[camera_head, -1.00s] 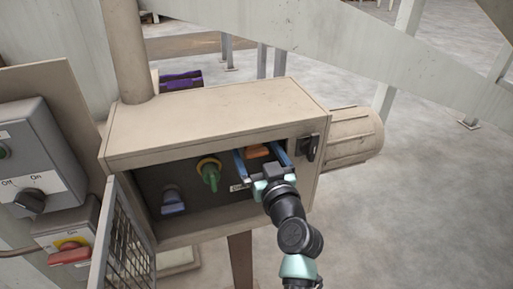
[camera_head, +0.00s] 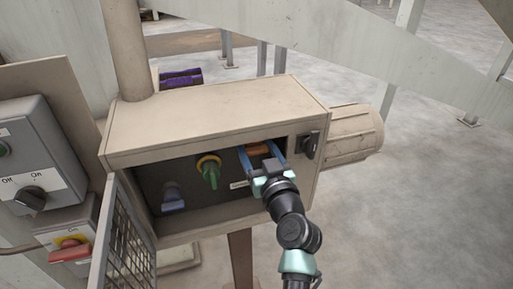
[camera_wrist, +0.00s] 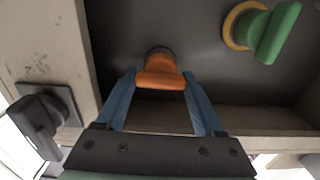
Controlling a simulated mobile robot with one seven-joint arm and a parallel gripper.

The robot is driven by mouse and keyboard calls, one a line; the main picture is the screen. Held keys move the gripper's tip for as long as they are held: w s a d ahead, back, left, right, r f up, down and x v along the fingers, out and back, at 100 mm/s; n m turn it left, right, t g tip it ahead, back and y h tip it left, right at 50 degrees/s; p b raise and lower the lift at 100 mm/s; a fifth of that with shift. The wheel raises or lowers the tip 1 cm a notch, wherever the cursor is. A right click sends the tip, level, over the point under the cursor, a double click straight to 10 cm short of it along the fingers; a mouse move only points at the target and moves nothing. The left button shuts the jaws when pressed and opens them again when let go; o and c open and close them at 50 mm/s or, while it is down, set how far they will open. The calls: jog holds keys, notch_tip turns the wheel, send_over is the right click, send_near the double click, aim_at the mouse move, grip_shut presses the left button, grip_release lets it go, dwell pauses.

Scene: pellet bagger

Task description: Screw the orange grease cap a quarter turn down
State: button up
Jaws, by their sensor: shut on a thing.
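The orange grease cap (camera_wrist: 160,72) sits on the dark back panel inside the beige box, on the right side in the head view (camera_head: 258,150). It has a wide bar-shaped grip that lies roughly level across the wrist view. My gripper (camera_head: 262,153) reaches into the box from the front. Its two blue fingers, also in the wrist view (camera_wrist: 160,84), are shut on the two ends of the orange cap's bar. The base of the cap shows behind the bar.
A green knob (camera_head: 210,173) on a yellow ring and a blue-grey knob (camera_head: 172,197) share the panel. The beige box (camera_head: 215,115) frames the opening. A mesh door (camera_head: 122,240) hangs open at left. A black latch (camera_head: 308,147) is on the right edge.

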jog(key=m+b, duration=0.1)
jog(key=m, duration=0.3)
jog(key=shift+d, duration=0.1)
jog(key=m, duration=0.4)
jog(key=shift+m, duration=0.3)
jog(key=m, duration=0.4)
jog(key=shift+d+f+m, duration=0.1)
jog(key=shift+d+m, duration=0.05)
jog(key=shift+m, duration=0.15)
jog(key=m+p, duration=0.1)
jog(key=m, duration=0.3)
jog(key=shift+f, duration=0.15)
jog(key=shift+m, duration=0.3)
jog(key=o, duration=1.4)
jog(key=shift+w, duration=0.1)
